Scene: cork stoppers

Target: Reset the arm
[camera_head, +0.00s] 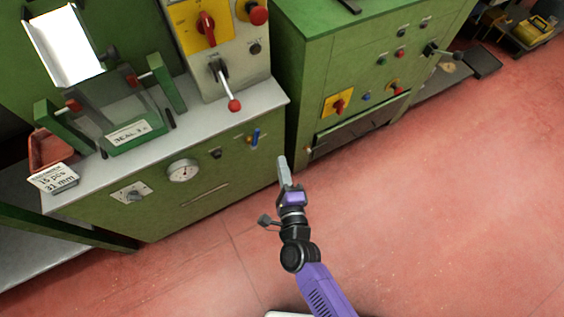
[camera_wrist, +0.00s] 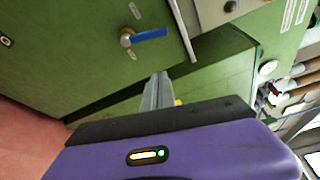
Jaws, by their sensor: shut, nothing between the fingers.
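My gripper (camera_head: 282,162) is at the end of my purple and black arm, in the middle of the head view. It points toward the gap between two green machines, over the red floor. Its fingers are together with nothing between them. The wrist view also shows the gripper's closed grey fingers (camera_wrist: 158,80) in front of a green panel.
The left green machine (camera_head: 225,170) has a grey worktop, a gauge (camera_head: 183,171), a blue-handled valve (camera_wrist: 150,34) and a red-knobbed lever (camera_head: 234,105). A reddish bin (camera_head: 45,150) and a label card (camera_head: 54,179) sit at left. Open red floor (camera_head: 440,220) lies at right.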

